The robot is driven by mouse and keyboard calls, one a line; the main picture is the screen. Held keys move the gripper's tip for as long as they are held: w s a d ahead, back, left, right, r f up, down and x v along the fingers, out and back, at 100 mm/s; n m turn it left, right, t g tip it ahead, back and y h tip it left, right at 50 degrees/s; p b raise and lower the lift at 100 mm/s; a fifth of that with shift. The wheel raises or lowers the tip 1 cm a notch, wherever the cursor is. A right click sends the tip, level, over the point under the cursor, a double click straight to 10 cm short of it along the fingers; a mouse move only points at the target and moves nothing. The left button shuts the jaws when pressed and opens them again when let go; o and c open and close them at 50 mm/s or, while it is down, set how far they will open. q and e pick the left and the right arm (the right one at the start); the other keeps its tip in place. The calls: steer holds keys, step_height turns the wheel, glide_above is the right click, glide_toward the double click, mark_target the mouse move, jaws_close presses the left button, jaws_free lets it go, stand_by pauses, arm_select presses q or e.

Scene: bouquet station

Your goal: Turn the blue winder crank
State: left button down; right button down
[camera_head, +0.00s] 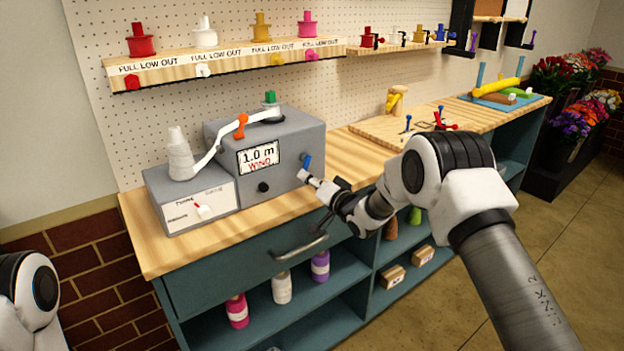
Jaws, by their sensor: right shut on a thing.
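The winder is a grey box (225,137) on the wooden bench, with a front display reading "1.0 m WIND". A white ribbon runs from the white cone spool (180,155) through an orange guide (240,126) to the top of the box, near a green knob (270,97). My left gripper is out of view.
A lower grey box (190,195) with a red-tipped switch stands left of the winder. A drawer handle (301,247) and shelves with bottles lie below the bench top. A pegboard shelf (225,66) with spools hangs behind. Tools lie on a wooden board (372,127) to the right.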

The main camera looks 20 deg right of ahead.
steer(key=shift+w+a+r, duration=0.1)
steer(key=shift+r, duration=0.4)
steer(key=c, duration=1.3)
jaws_free()
steer(key=o, duration=0.3)
steer(key=shift+a+f, duration=0.1)
steer(key=shift+w+a+f, duration=0.1)
steer(key=shift+a+f, duration=0.05)
steer(key=shift+f, duration=0.05)
steer(key=shift+s+d+f, duration=0.1)
steer(key=shift+s+d, duration=0.15)
steer(key=shift+d, duration=0.05)
steer(key=v, duration=1.1)
steer(key=shift+s, duration=0.25)
